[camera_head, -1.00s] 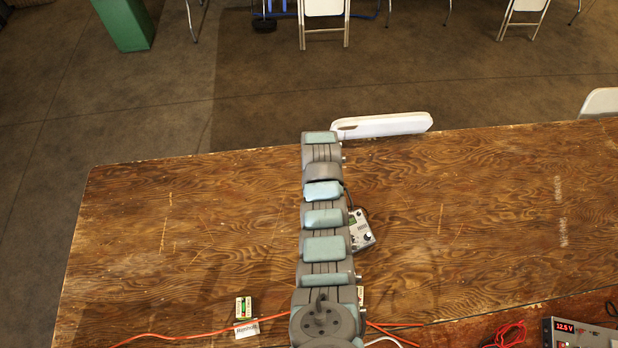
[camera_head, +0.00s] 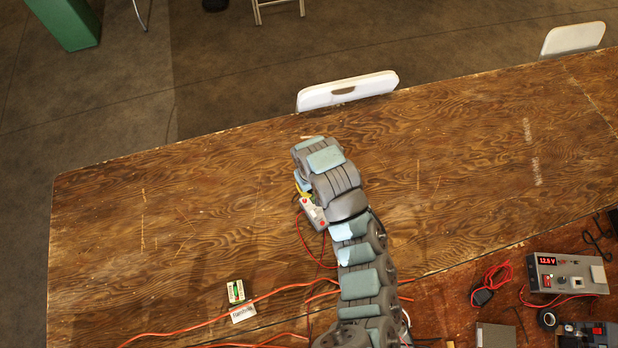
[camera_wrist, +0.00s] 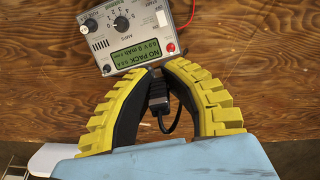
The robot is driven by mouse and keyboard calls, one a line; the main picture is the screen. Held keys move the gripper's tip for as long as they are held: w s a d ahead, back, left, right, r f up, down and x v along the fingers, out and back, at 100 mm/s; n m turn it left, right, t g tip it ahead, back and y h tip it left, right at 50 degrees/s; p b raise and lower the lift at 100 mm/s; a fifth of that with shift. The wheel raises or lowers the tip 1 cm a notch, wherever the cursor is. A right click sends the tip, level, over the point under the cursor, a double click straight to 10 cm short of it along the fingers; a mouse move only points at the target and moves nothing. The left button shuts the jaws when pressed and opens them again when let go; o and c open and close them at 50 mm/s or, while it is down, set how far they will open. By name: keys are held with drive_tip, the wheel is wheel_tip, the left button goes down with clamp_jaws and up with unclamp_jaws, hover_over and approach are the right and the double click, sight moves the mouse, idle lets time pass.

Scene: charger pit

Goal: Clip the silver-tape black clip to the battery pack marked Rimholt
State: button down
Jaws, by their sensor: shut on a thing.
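My gripper (camera_wrist: 159,82) has its yellow ribbed fingers closed around a small black clip (camera_wrist: 158,103) in the wrist view. A black cable loops from the clip. I cannot make out silver tape on it. In the head view my arm hides most of the gripper; a bit of yellow finger (camera_head: 301,188) shows. A small battery pack (camera_head: 236,291) with a green mark lies at the table's front left, with a white name card (camera_head: 243,313) just below it. The card is too small to read surely. I see no name Rimholt in these frames.
A grey meter reading NO PACK (camera_wrist: 137,42) is just beyond the fingertips; a grey box (camera_head: 313,213) stands beside my arm. Orange cords (camera_head: 210,322) cross the front. A 12.5 V supply (camera_head: 566,273) stands at right. The wooden table's (camera_head: 140,210) left side is largely clear.

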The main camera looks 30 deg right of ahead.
drive_tip(key=shift+s+p, duration=3.4)
drive_tip(key=shift+s, duration=6.35)
drive_tip(key=shift+n, duration=0.4)
drive_tip(key=shift+d+f+b, duration=0.15)
drive_tip(key=shift+f+b, duration=1.6)
drive_tip(key=shift+f, duration=1.4)
drive_tip(key=shift+f, duration=0.2)
drive_tip(key=shift+f+b, duration=2)
drive_tip(key=shift+f, duration=1.5)
drive_tip(key=shift+f+p, duration=0.15)
drive_tip(key=shift+p, duration=0.25)
